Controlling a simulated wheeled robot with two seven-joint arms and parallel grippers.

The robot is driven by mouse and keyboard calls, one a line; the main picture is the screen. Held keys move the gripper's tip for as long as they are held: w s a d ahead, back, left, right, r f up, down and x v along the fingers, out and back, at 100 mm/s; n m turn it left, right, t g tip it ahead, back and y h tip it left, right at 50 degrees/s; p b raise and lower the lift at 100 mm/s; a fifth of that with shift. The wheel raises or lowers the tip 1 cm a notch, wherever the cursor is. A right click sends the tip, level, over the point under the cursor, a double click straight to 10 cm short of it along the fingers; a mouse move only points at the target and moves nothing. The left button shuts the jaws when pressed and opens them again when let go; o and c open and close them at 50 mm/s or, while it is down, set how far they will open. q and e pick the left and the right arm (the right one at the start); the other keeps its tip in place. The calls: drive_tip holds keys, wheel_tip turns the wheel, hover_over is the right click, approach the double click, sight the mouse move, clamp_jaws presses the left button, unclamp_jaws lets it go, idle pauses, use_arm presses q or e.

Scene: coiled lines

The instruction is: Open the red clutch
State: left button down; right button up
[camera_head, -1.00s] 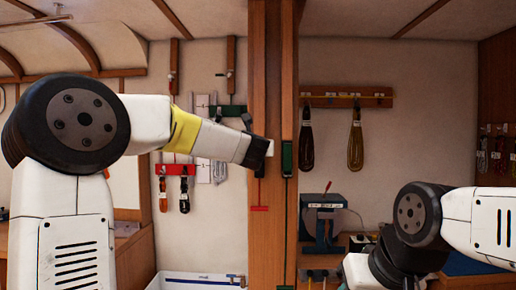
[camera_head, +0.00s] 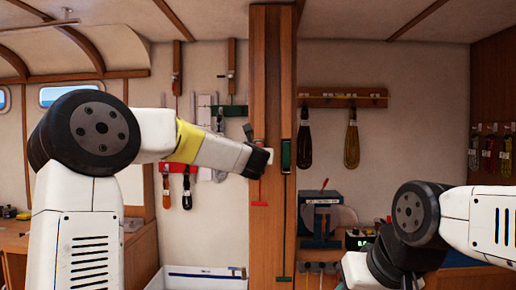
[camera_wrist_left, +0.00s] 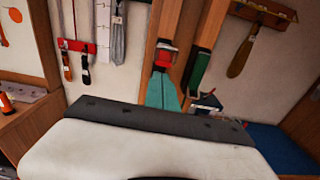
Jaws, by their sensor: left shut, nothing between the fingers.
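The red clutch (camera_wrist_left: 165,60) is mounted on the wooden post and shows in the left wrist view. In the head view its body is hidden behind my left gripper (camera_head: 268,156). A thin red line with a red crosspiece (camera_head: 260,203) hangs below it. My left gripper is shut and empty at the post, close to the clutch. In the wrist view a teal wedge, apparently my shut fingers, points at the clutch's lower part; contact cannot be told. My right arm is at the lower right, and its gripper is not visible.
A green clutch (camera_head: 286,156) sits on the post just right of the gripper. A red rack (camera_head: 178,167) with hanging tools is on the wall to the left. A wooden rack (camera_head: 342,98) hangs on the right. A white bin (camera_head: 205,275) stands low left.

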use_arm(q)
drive_tip(key=s+r, duration=0.5)
drive_tip(key=r, duration=0.3)
drive_tip(key=shift+s, duration=0.2)
drive_tip(key=shift+d, duration=0.1)
